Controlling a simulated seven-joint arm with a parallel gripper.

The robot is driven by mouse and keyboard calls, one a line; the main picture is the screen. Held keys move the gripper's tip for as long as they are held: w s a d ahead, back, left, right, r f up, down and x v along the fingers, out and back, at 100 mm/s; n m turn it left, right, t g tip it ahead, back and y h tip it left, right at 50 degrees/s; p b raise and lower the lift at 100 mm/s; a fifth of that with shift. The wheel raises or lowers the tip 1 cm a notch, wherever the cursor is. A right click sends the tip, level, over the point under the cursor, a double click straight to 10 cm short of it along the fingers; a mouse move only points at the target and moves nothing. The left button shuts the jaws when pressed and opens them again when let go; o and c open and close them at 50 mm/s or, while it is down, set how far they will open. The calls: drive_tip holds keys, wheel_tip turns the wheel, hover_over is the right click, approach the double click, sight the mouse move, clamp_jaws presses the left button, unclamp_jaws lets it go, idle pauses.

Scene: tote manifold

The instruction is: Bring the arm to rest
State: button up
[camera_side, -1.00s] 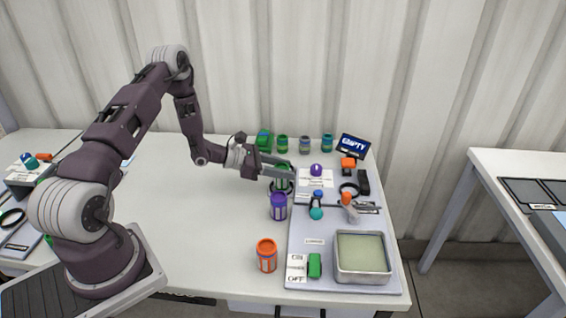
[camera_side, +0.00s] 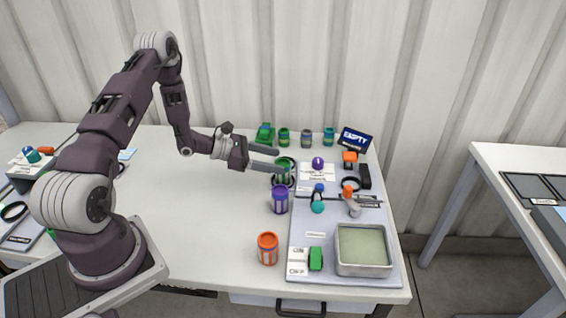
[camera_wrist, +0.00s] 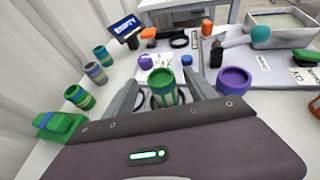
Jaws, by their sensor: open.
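My arm reaches from the left over the white table (camera_side: 200,250), and my gripper (camera_side: 277,159) is at the table's middle. Its jaws are open. A green striped jar (camera_side: 283,173) stands beyond the fingertips in the side view, partly hidden by them. In the wrist view the green jar (camera_wrist: 162,87) shows between the two fingers, with its open top facing up. I cannot tell whether the fingers touch it. A dark ring (camera_side: 290,181) lies around or behind the jar's base; which one is unclear.
A purple jar (camera_side: 280,199) and an orange jar (camera_side: 268,248) stand nearer the front. Several jars (camera_side: 307,138) line the back beside an EMPTY sign (camera_side: 355,141). A grey board at right holds a metal tray (camera_side: 362,251). The table's left middle is clear.

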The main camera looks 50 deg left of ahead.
drive_tip(key=s+d+r+m+g+h, duration=0.2)
drive_tip(key=s+d+r+m+g, duration=0.3)
drive_tip(key=d+r+m, duration=0.45)
drive_tip(key=s+d+r+m+g+h, duration=0.1)
drive_tip(key=s+d+r+m+g, duration=0.45)
drive_tip(key=d+r, duration=0.6)
drive_tip(key=s+d+r+m+y, duration=0.2)
drive_tip(key=s+r+m+y, duration=0.2)
drive_tip(key=s+m, duration=0.65)
drive_tip(key=s+a+r+m+t+y, duration=0.1)
drive_tip(key=s+a+m+t+y, duration=0.3)
drive_tip(key=s, duration=0.5)
drive_tip(key=shift+s+a+r+y, duration=0.3)
drive_tip(key=shift+a+y, duration=0.25)
drive_tip(key=shift+y, duration=0.35)
